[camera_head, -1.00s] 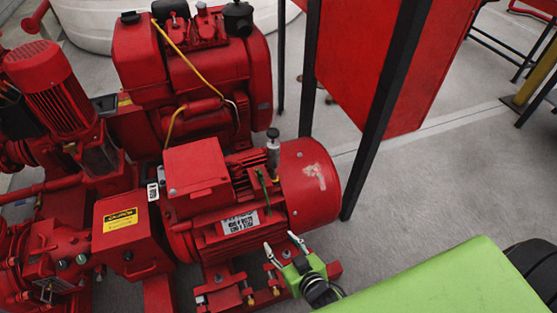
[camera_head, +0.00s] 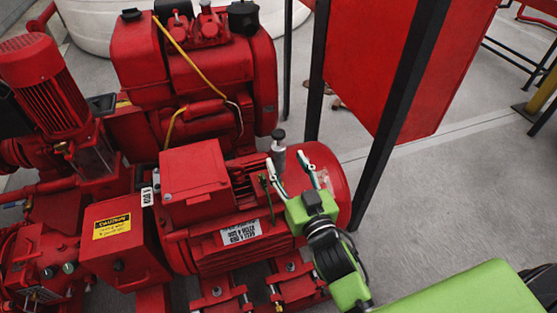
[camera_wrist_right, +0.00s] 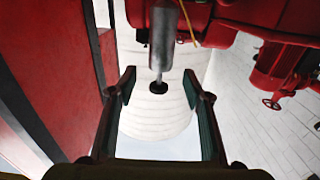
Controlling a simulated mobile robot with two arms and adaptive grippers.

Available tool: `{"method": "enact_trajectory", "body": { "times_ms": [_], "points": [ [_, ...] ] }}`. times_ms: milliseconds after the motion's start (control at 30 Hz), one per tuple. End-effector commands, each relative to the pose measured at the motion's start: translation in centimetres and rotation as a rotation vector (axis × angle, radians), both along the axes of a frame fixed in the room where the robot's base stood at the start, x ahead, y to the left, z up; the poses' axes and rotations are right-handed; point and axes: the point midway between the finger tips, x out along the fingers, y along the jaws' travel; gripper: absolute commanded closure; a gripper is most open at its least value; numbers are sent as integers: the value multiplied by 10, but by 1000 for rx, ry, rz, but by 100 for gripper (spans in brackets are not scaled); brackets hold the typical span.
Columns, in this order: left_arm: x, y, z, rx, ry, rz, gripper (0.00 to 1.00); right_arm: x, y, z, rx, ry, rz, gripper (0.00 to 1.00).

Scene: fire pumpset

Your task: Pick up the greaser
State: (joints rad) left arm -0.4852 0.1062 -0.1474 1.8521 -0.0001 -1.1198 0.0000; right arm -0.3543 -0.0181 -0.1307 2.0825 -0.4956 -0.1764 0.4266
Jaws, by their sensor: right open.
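The greaser (camera_head: 279,153), a small grey metal cylinder with a black cap, stands upright on top of the red motor (camera_head: 225,215). In the right wrist view the greaser (camera_wrist_right: 163,45) hangs down from the top of the picture, its black cap lined up between my fingertips. My right gripper (camera_head: 288,162) is open and empty, with its two thin fingers beside the greaser in the head view. The fingers (camera_wrist_right: 159,80) do not visibly touch it, and I cannot tell whether they are level with it. My left gripper is not in view.
A larger red engine (camera_head: 195,75) with a yellow cable is at the back. Open grey floor (camera_head: 455,190) lies to the right.

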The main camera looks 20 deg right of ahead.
Motion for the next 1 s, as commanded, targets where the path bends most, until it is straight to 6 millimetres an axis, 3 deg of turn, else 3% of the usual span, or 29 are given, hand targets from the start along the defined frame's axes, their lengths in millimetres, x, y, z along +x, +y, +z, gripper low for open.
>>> {"method": "enact_trajectory", "body": {
  "times_ms": [267, 600, 900, 1000],
  "points": [
    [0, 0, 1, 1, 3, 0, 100, 19, 1, 0, -1, 0, 1, 54],
    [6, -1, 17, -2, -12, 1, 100, 61, 3, 3, -1, 1, 1, 54],
    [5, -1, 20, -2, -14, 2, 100, 65, 3, 3, 0, 2, 1, 54],
    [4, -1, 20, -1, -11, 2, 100, 65, 3, 3, 0, 2, 1, 78]
  ]
}}
